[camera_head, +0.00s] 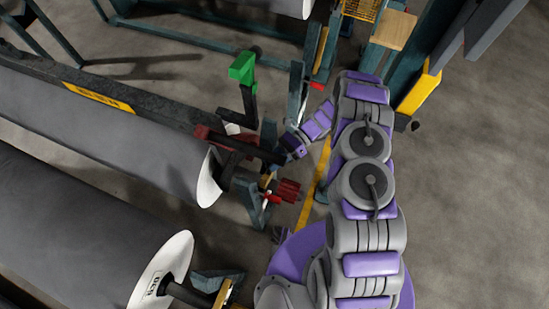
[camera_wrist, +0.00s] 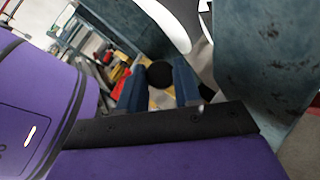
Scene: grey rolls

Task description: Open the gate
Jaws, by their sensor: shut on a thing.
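My gripper (camera_head: 288,151) is at the end of my purple and grey arm, at the right end of a dark bar (camera_head: 252,148) beside the grey roll's white end. In the wrist view, the two blue fingers (camera_wrist: 159,88) stand on either side of a dark round end (camera_wrist: 160,74), and the gripper is shut on it. This appears to be the dark bar's end. The bar runs left to a dark red bracket (camera_head: 212,135). I cannot tell for certain which part is the gate. The contact is partly hidden.
A green-topped lever (camera_head: 243,68) stands just behind the bar. A red handle (camera_head: 285,191) is below it. Large grey rolls (camera_head: 100,135) fill the left. A yellow and teal post (camera_head: 418,88) stands at the right. Grey floor (camera_head: 480,210) is clear at the right.

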